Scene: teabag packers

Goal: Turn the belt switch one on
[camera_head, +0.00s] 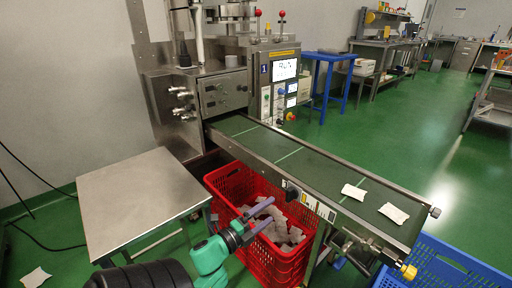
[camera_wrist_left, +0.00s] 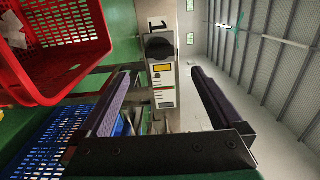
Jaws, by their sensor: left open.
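The belt switch is a black rotary knob (camera_head: 292,193) on the near side of the conveyor, beside a white label panel (camera_head: 318,207). In the left wrist view the knob (camera_wrist_left: 158,47) sits below a "1" mark, with a yellow sticker under it. My left gripper (camera_head: 271,209) is open and empty, just short of the knob, above the red crate. In the left wrist view its two dark fingers (camera_wrist_left: 162,73) are spread to either side of the switch panel, apart from the knob. My right gripper is not in view.
A red crate (camera_head: 222,181) full of pale teabags stands below the conveyor belt (camera_head: 320,173). Two teabags lie on the belt's near end. A blue crate (camera_head: 440,262) is at the lower right. A steel table (camera_head: 140,195) stands at left.

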